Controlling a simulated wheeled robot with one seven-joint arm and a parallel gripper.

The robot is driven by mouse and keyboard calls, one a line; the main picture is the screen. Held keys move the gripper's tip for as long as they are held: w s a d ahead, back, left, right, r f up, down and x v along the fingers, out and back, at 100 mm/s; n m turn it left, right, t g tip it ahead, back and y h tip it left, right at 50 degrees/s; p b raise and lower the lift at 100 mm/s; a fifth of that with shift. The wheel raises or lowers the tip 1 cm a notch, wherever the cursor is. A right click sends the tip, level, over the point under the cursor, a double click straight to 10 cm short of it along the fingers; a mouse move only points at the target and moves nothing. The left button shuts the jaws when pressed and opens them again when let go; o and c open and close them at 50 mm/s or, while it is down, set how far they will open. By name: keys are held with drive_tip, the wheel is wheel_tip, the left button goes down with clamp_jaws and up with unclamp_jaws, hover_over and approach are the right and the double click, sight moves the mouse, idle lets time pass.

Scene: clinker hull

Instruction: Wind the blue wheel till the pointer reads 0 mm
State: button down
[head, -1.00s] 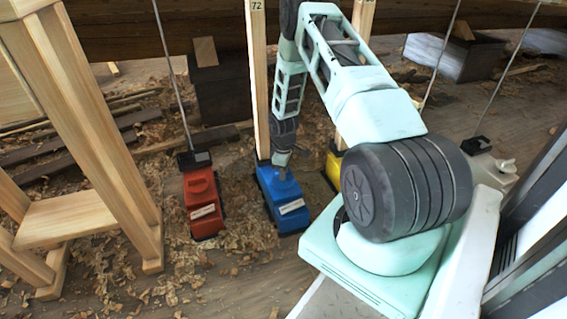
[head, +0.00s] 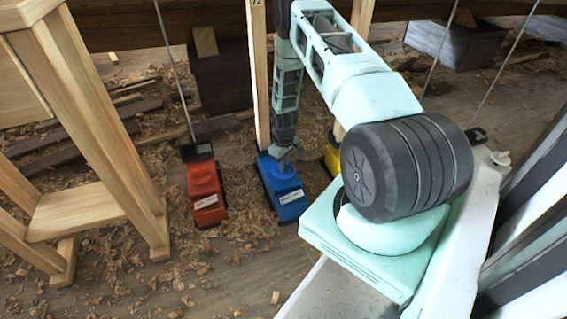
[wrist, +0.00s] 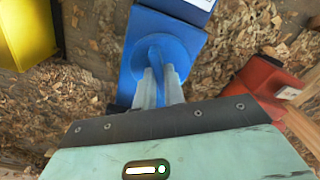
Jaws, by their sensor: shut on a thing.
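The blue unit (head: 282,190) stands on the floor between a red one and a yellow one, with a white label on its near end. Its blue wheel (wrist: 150,48) shows on top in the wrist view, round with a raised grip. My gripper (wrist: 163,82) is shut on the wheel's grip, its two pale fingers on either side of it. In the head view my gripper (head: 283,162) reaches down onto the blue unit from above. A wooden post (head: 257,80) rises behind the blue unit. I cannot make out any pointer or reading.
A red unit (head: 205,190) stands to the left and a yellow unit (head: 333,158) close to the right. A wooden trestle (head: 100,130) fills the left side. Wood shavings cover the floor, and a dark timber crosses the back.

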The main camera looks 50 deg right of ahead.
drive_tip(key=c, duration=1.5)
unclamp_jaws()
drive_tip(key=shift+r, duration=0.1)
wheel_tip(320, 180, up, 17)
drive_tip(key=p, duration=0.7)
drive_tip(key=shift+r, duration=0.1)
